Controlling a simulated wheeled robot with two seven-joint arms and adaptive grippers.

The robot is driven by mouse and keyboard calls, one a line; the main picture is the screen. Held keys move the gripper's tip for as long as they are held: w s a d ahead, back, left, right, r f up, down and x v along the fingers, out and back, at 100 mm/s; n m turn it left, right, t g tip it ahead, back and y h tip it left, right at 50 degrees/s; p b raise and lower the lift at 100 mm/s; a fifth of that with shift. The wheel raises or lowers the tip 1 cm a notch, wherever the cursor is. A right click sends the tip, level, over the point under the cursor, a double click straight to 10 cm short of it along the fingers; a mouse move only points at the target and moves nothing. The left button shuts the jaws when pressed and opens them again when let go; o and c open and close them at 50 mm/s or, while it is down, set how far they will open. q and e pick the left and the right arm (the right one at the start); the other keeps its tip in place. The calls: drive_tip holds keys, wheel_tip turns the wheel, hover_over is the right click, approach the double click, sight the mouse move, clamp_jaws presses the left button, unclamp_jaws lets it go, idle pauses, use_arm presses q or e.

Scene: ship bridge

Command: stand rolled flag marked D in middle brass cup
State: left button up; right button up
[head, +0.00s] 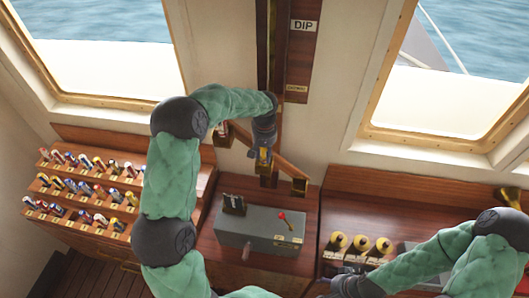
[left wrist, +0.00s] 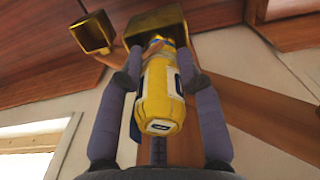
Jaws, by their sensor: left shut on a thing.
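My left gripper (head: 262,151) is shut on a yellow rolled flag with a blue patch. In the left wrist view the flag (left wrist: 162,95) sits between the two dark fingers, with a small label on its near end too small to read. Its far end overlaps a large brass cup (left wrist: 172,20); I cannot tell if it is inside. Another brass cup (left wrist: 92,34) is to the left. In the head view the right-hand brass cup (head: 299,187) is on the sloping wooden rail, and the middle cup is largely hidden by my gripper. My right gripper (head: 345,284) is low; its fingers are unclear.
A stepped wooden rack (head: 85,205) with several rolled flags is at left. A grey box (head: 262,228) with a red-knobbed lever (head: 283,217) stands below the rail. A DIP board (head: 302,35) hangs above.

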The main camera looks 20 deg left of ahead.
idle(0.3)
use_arm(q)
drive_tip(key=o, duration=1.3)
drive_tip(key=shift+c, duration=0.2)
wheel_tip(320, 180, up, 12)
